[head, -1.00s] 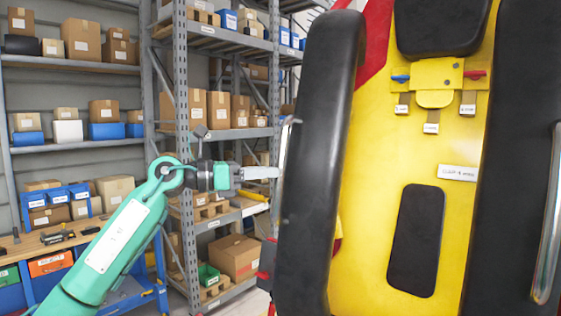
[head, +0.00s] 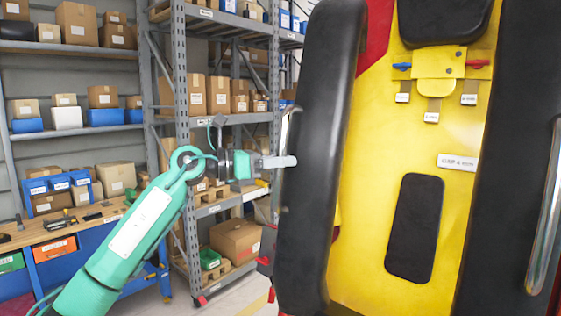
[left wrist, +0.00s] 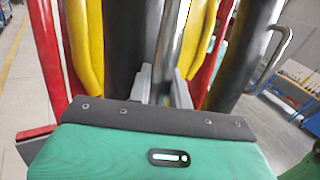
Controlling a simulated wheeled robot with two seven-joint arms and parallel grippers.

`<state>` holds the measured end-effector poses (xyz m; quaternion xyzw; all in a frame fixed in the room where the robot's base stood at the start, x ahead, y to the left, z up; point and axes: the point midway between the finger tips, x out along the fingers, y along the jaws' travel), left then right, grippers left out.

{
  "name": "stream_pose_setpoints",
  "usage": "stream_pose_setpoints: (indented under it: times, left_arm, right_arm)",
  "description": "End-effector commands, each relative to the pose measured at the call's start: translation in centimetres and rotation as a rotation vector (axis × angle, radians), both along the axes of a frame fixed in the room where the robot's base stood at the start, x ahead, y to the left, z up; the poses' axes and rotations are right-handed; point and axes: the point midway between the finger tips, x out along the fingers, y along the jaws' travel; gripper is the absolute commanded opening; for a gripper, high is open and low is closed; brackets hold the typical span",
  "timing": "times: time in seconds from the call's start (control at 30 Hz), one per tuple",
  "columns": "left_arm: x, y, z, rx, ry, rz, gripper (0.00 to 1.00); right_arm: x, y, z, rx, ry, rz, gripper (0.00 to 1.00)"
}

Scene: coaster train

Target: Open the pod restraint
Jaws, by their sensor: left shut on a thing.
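The pod restraint has two long black padded bars, a left one (head: 318,150) and a right one (head: 502,200), over a yellow seat back (head: 385,150). A metal handle (head: 288,130) runs along the outer side of the left bar, and another handle (head: 546,210) is on the right bar. My left gripper (head: 288,162) is shut on the left bar's handle, its tip overlapping the pad's edge. In the left wrist view the metal handle (left wrist: 168,45) runs down between the fingers (left wrist: 166,88). The second handle (left wrist: 272,55) is at the right there. My right gripper is out of view.
A metal rack (head: 180,110) with cardboard boxes stands behind my left arm. A blue workbench (head: 100,240) with tools is at the left. A white label (head: 458,162) and a small yellow plate (head: 438,70) with tags are on the seat back.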

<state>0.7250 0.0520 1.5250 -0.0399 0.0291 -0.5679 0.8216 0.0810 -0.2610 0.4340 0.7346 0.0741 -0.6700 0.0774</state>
Motion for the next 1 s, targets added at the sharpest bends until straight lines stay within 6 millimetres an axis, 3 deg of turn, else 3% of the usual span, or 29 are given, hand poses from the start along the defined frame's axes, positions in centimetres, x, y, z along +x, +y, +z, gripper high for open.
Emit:
stream_pose_setpoints:
  times: [0.57, 0.77, 1.0]
  left_arm:
    - [-1.9, 1.6, 4.2, 0.036, 0.052, 0.003, 0.00]
    - [-3.7, 2.9, 8.0, 0.085, 0.121, 0.004, 0.00]
    - [-6.1, 4.6, 14.4, 0.178, 0.249, 0.004, 0.00]
  right_arm:
    - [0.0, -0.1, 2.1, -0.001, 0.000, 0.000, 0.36]
    - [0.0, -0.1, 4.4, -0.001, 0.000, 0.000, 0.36]
    - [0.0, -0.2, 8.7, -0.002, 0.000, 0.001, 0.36]
